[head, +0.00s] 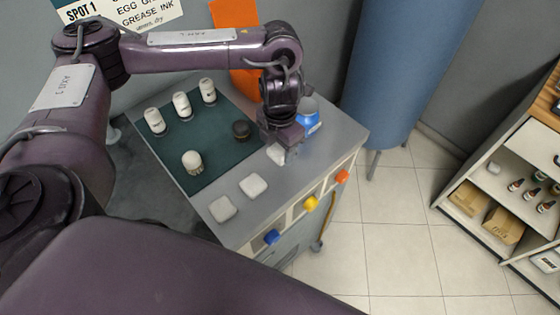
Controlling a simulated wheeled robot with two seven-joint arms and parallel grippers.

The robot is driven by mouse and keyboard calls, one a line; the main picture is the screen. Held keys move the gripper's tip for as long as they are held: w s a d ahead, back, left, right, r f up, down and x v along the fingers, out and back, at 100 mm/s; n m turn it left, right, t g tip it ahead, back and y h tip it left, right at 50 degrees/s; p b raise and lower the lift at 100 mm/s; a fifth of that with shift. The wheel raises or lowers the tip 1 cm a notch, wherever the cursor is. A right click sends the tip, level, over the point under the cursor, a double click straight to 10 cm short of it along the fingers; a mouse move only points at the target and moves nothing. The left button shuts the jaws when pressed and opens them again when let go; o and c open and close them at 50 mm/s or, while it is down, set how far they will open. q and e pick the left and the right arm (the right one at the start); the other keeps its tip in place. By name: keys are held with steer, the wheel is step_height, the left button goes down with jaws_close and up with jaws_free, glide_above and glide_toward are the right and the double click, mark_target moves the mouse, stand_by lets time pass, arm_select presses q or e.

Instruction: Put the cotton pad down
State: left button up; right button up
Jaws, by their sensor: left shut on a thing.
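My left gripper (284,154) is shut on a white cotton pad (276,154) at the right part of the grey cabinet top (325,137). The gripper partly hides this pad, and I cannot tell whether the pad touches the surface. Two more white cotton pads, a nearer one (222,208) and a farther one (253,185), lie on the bare grey strip in front of the dark green mat (215,135). My right gripper is not in view.
Several white-capped bottles (182,106) and a dark round jar (241,129) stand on the mat. A blue-and-white container (308,118) stands just behind the gripper. Blue, yellow (311,203) and orange blocks show along the cabinet's front. Shelves (500,180) stand at right.

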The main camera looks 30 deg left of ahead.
mark_target(280, 159)
arm_select(q)
steer(key=shift+f, duration=0.95)
step_height(280, 159, down, 3)
steer(key=shift+r+b, duration=0.1)
steer(key=shift+b, duration=0.45)
steer(key=shift+f, duration=0.45)
steer(key=shift+f, duration=0.2)
steer(key=o, duration=1)
steer(key=shift+r, duration=0.2)
